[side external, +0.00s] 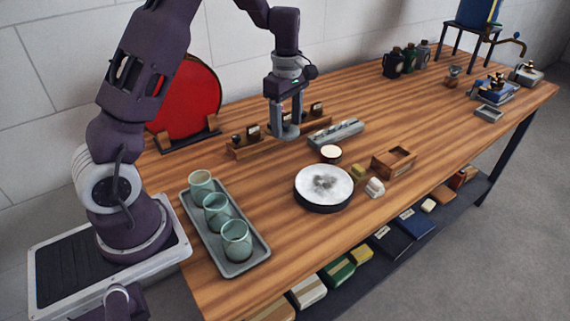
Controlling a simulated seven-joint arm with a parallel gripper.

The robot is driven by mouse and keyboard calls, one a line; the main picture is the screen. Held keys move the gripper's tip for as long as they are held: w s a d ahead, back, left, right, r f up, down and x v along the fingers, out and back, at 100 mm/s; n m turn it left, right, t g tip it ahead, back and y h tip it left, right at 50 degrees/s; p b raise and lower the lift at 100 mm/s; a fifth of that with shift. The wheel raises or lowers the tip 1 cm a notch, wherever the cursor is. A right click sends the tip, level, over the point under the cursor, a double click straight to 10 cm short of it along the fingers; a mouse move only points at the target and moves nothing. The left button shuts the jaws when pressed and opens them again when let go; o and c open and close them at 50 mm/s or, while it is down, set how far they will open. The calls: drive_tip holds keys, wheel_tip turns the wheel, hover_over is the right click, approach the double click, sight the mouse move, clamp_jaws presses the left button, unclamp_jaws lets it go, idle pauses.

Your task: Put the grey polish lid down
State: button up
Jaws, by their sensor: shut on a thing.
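My gripper (286,120) points down and is shut on the grey polish lid (285,132), a small disc seen between and below the fingertips. The lid appears to be held above the table, in front of a low wooden rack; its exact height is hard to tell. A small dark round tin with pale cream contents (331,153) stands open on the table, to the right of and nearer than the lid.
A round dark pan with a white, smudged top (323,187) lies in front of the tin. A grey tray (335,134), a wooden box (394,162) and small blocks (375,187) are nearby. A tray with green cups (243,268) stands left.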

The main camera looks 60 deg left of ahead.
drive_tip(key=shift+s+f, duration=1)
drive_tip(key=shift+s, duration=0.1)
wheel_tip(320, 180, down, 9)
drive_tip(key=shift+d+r, duration=0.1)
drive_tip(key=shift+r, duration=0.1)
clamp_jaws()
drive_tip(key=o, duration=1.3)
unclamp_jaws()
drive_tip(key=shift+r, duration=0.1)
